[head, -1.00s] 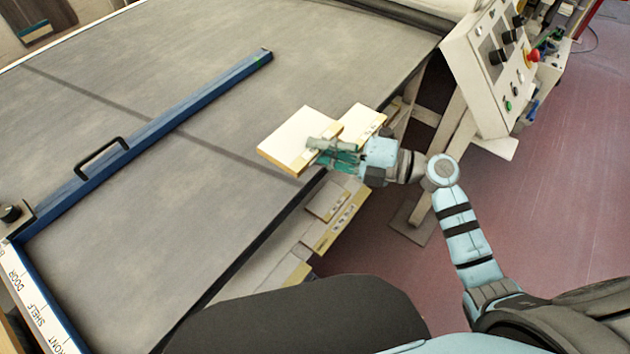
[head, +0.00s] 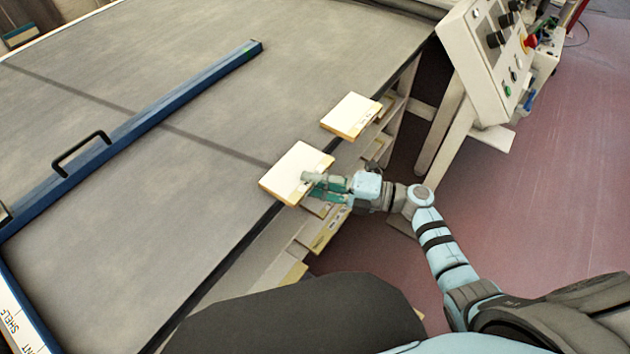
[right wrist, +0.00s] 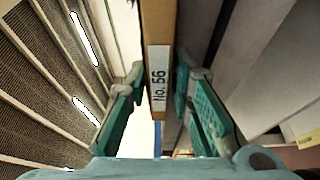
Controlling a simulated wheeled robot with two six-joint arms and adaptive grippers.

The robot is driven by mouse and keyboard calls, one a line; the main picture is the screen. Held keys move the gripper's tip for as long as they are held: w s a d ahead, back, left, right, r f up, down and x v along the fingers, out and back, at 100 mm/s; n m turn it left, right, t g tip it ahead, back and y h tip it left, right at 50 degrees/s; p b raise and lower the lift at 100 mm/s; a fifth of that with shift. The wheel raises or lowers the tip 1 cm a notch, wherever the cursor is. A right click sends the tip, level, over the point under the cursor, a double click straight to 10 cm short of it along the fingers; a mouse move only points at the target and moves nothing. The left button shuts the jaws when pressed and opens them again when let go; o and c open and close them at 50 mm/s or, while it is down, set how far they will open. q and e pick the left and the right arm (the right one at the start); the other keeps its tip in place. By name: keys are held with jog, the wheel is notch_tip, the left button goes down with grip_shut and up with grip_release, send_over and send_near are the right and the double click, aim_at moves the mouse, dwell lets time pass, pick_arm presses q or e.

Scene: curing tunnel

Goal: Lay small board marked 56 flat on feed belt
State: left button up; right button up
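The small board (head: 295,165) is a pale slab with a yellowish edge, at the near edge of the feed belt (head: 150,215) in the head view. Its edge label reads No. 56 in the right wrist view (right wrist: 158,75). My right gripper (head: 312,187) has one finger above and one below the board's near edge and is shut on it. The board looks roughly level and overlaps the belt's edge; I cannot tell whether it touches the belt. My left gripper is not in view.
A second pale board (head: 350,116) lies at the belt's near edge, further right. A blue bar (head: 185,95) with a black handle crosses the belt. More boards (head: 325,232) sit on a rack below the edge. A control panel (head: 490,60) stands right. The belt's middle is clear.

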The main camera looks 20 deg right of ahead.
jog(key=shift+o, duration=0.7)
jog(key=shift+r, duration=0.1)
jog(key=shift+s+d+r, duration=0.1)
jog(key=shift+d, duration=0.05)
jog(key=b+v, duration=0.1)
jog(key=v, duration=1)
jog(key=shift+d, duration=0.3)
